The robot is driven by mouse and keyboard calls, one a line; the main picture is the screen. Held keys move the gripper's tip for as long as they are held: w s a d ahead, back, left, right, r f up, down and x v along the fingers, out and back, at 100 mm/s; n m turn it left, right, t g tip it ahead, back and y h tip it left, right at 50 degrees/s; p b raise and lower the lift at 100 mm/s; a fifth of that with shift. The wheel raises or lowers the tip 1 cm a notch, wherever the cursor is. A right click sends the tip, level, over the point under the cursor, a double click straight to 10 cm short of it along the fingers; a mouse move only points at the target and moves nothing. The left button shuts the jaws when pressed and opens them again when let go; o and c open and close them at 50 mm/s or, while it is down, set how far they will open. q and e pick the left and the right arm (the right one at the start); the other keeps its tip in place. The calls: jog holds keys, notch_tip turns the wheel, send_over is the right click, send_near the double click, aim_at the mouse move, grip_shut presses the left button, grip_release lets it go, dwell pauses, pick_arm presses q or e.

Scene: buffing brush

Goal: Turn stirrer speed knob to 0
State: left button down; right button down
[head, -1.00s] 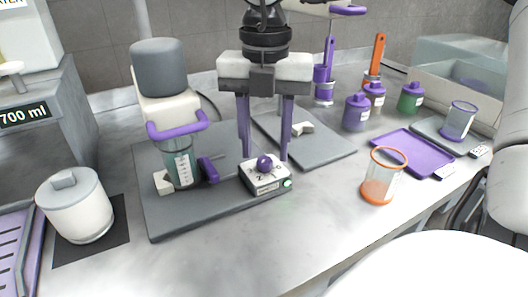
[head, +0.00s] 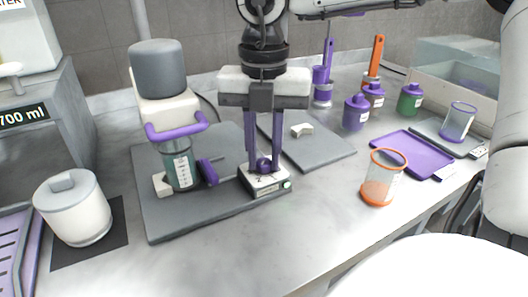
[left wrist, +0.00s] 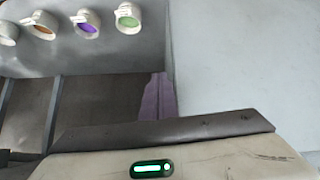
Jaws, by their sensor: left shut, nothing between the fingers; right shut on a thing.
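The purple stirrer speed knob (head: 263,164) sits on top of a small white control box (head: 265,182), with a green light at its right. My right gripper (head: 264,158) points straight down from above. Its purple fingers are closed around the knob, one on each side. The fingers partly hide the knob and the dial marks, so the setting cannot be read. My left gripper (left wrist: 160,88) shows only in the left wrist view, shut and empty, away from the knob.
The box stands on a grey base with a mixer (head: 160,70) and a beaker (head: 181,170) to its left. An orange-rimmed beaker (head: 381,190) and a purple tray (head: 415,152) are at right. A white lidded pot (head: 75,212) stands at left. The front counter is clear.

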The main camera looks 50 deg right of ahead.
jog(key=shift+n+b, duration=0.4)
jog(key=shift+n, duration=1.6)
jog(key=n+b, duration=0.1)
jog(key=n, duration=1.1)
jog(key=shift+n+p, duration=0.3)
jog(key=n, duration=0.4)
jog(key=shift+p, duration=0.3)
jog(key=shift+n, duration=1.5)
